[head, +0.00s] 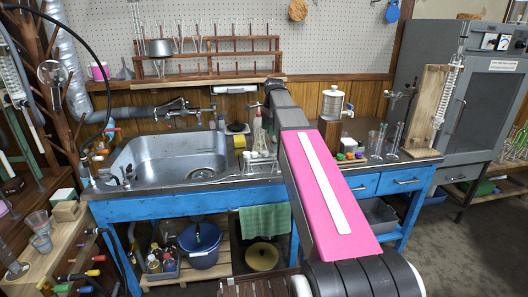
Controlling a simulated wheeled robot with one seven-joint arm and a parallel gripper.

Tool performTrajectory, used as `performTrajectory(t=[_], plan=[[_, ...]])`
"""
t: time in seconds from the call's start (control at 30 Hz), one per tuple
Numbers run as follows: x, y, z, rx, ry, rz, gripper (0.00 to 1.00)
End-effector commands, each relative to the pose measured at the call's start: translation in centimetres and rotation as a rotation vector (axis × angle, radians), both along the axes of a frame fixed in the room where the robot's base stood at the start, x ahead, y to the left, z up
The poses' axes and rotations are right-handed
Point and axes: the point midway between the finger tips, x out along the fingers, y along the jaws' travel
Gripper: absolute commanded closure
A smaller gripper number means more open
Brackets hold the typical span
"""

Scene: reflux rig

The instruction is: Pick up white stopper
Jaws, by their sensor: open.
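I cannot make out a white stopper with certainty. A group of small white pieces (259,158) stands on the bench right of the sink, just left of my arm; they are too small to tell apart. Several small coloured stoppers (350,156), green, red and yellowish among them, lie on the bench to the right of my arm. My arm reaches forward over the bench, between these two groups. Its far end is near the rack at the back, and my gripper's fingers are hidden behind the arm. The arm also covers part of the bench top.
A steel sink (172,158) fills the bench's left half. A conical flask (258,132) stands behind the white pieces. Right of my arm are a metal urn (332,104), glassware (376,142) and a wooden board with a condenser (430,108). A wooden rack (210,56) stands behind.

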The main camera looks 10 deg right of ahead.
Motion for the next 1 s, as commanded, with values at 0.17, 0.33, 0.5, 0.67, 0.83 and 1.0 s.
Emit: performTrajectory(t=[0.17,0.33,0.5,0.67,0.83,1.0], plan=[[-0.1,0.1,-0.8,0.000,0.001,0.000,0.39],[-0.2,0.4,-3.1,0.001,0.002,0.000,0.39],[-0.3,0.6,-5.2,0.000,0.002,0.000,0.39],[-0.4,0.7,-5.9,0.000,0.000,0.000,0.39],[-0.9,1.1,-7.6,0.000,0.002,0.000,0.39],[-1.1,1.4,-9.9,0.000,0.002,0.000,0.39]])
